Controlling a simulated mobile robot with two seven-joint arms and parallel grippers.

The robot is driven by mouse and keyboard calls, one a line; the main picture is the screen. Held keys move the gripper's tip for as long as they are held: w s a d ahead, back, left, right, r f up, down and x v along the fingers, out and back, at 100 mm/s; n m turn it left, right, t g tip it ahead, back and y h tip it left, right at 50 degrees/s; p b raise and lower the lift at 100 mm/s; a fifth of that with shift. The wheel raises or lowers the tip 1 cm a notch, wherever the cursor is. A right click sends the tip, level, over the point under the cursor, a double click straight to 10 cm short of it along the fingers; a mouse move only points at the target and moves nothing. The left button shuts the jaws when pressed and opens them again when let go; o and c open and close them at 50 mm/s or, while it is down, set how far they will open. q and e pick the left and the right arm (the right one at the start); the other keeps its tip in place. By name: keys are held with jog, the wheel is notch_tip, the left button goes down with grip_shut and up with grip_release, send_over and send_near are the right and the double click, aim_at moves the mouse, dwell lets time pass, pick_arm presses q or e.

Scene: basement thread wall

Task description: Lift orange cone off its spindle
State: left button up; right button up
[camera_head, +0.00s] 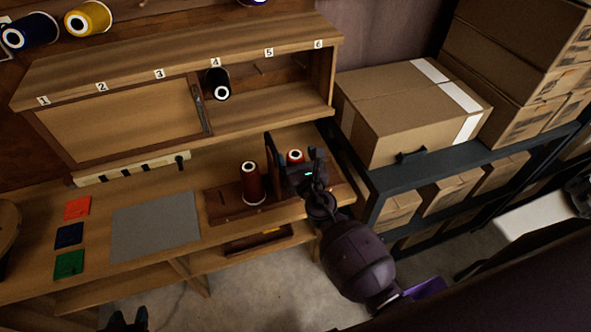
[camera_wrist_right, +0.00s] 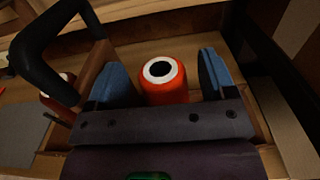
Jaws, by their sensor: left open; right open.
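The orange cone (camera_wrist_right: 165,92), with a white ring and dark hole on top, stands between the two blue fingers of my right gripper (camera_wrist_right: 161,70) in the right wrist view. The fingers are open, with a gap seen on both sides of the cone. In the head view only the top of the orange cone (camera_head: 295,156) shows beside my right gripper (camera_head: 301,166); its lower part and its spindle are hidden. My left gripper (camera_head: 128,319) shows only at the bottom edge, open and empty, far from the cone.
A dark red cone (camera_head: 253,186) stands just left on the wooden tray (camera_head: 222,205). A black cone (camera_head: 217,85) is in the shelf above. A black looped handle (camera_wrist_right: 38,48) rises close left of my right gripper. Cardboard boxes (camera_head: 405,105) fill the right side.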

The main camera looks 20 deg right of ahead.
jog(key=shift+w+f, duration=0.1)
jog(key=shift+w, duration=0.65)
jog(key=c, duration=1.3)
